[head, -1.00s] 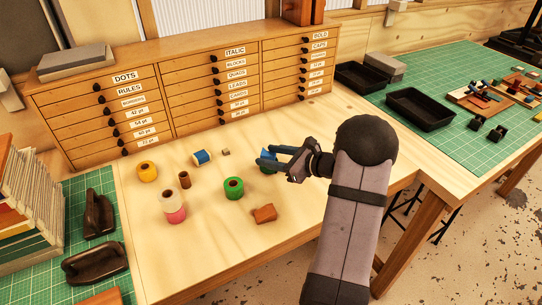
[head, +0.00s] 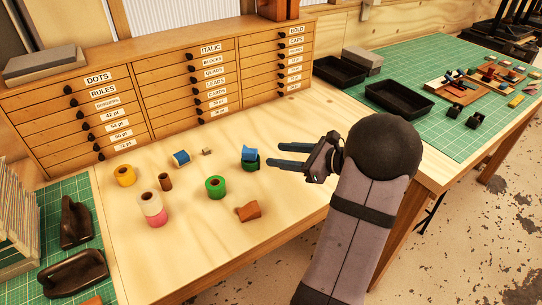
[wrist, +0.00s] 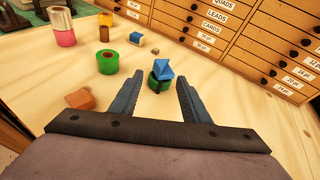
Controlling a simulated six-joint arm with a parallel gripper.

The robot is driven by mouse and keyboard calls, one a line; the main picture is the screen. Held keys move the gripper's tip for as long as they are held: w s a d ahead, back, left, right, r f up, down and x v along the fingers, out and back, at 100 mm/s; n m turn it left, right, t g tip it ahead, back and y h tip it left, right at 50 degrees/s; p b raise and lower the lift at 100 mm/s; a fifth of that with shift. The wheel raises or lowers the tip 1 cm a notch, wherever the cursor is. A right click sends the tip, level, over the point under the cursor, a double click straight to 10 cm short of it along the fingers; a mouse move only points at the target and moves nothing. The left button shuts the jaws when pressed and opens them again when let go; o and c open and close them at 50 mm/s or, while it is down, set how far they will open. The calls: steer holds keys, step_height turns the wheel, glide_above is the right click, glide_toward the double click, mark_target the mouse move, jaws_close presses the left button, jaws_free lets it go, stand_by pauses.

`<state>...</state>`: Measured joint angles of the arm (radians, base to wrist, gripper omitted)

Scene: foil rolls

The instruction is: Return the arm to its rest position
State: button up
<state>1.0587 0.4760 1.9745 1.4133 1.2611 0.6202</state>
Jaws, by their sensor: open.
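My gripper (head: 274,155) is open and empty, a little to the right of a dark green roll (head: 251,164) with a blue piece (head: 249,152) sitting on top. In the wrist view the blue piece (wrist: 162,68) and dark green roll (wrist: 158,86) show beyond my spread fingers (wrist: 160,92). Neither finger appears to touch them. My arm reaches in from the lower right, low over the bench.
Drawers (head: 180,90) stand behind. Black trays (head: 399,99) lie right.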

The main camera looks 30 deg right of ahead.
steer(key=shift+s+d+r, duration=0.2)
steer(key=shift+s, duration=0.3)
